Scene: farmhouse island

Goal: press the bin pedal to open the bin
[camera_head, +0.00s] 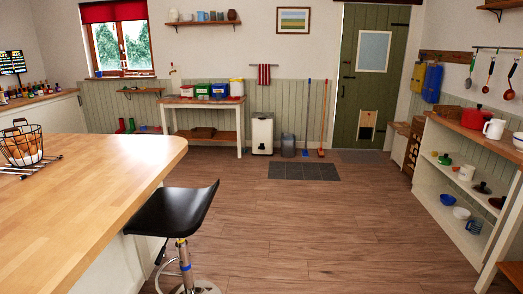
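Two bin-like things stand on the floor against the far green panelling. One is a tall cream-white box (262,135) with a dark top and a dark mark on its front. The other is a shorter grey round bin (288,147) just to its right; its top looks closed. I cannot tell for sure which is the pedal bin, and no pedal can be made out at this distance. Neither of my grippers is in view.
A wooden island (90,185) fills the left, with a black stool (180,212) at its end. Open shelves (440,190) line the right. A dark mat (304,172) lies before the bins; a blue broom (307,125) and a red one (323,125) lean beside them. The middle floor is clear.

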